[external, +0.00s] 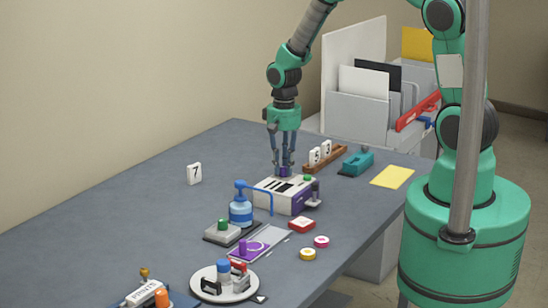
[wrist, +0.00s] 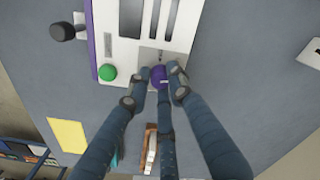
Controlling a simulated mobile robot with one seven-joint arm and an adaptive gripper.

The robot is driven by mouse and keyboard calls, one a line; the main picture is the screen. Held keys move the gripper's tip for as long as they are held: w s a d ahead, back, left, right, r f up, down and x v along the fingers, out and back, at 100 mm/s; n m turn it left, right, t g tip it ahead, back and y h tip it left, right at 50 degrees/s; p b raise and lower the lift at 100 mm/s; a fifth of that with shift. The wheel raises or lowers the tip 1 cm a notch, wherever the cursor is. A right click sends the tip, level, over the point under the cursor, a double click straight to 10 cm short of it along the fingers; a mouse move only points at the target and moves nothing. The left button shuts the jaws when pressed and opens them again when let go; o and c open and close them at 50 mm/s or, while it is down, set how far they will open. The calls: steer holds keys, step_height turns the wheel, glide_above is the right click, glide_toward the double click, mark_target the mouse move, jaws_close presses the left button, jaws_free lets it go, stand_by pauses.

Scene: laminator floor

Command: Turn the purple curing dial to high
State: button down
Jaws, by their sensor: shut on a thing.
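A purple dial (wrist: 158,76) sits at the edge of a white-and-purple machine (wrist: 120,52), on a small grey plate; a pale mark shows on it. My gripper (wrist: 157,84) is shut on this dial, with its fingers around it. In the external view my gripper (external: 284,166) points straight down at the far corner of the machine (external: 268,192), and the dial (external: 283,172) shows only partly between the fingers. Any scale marks around the dial are too small or hidden to read.
The machine has a green button (wrist: 107,73) and a black-knobbed lever (wrist: 62,32) near the dial. A wooden rack with number cards (external: 325,159), a teal tool (external: 357,163) and a yellow sheet (external: 393,177) lie to the right. A blue pump bottle (external: 240,211) stands in front.

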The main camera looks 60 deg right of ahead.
mark_target(284, 167)
steer(key=m, duration=0.5)
steer(key=shift+m, duration=0.4)
steer(key=c, duration=1.5)
jaws_free()
steer(key=shift+c, duration=0.2)
steer(key=shift+r, duration=0.15)
step_height(284, 167, up, 12)
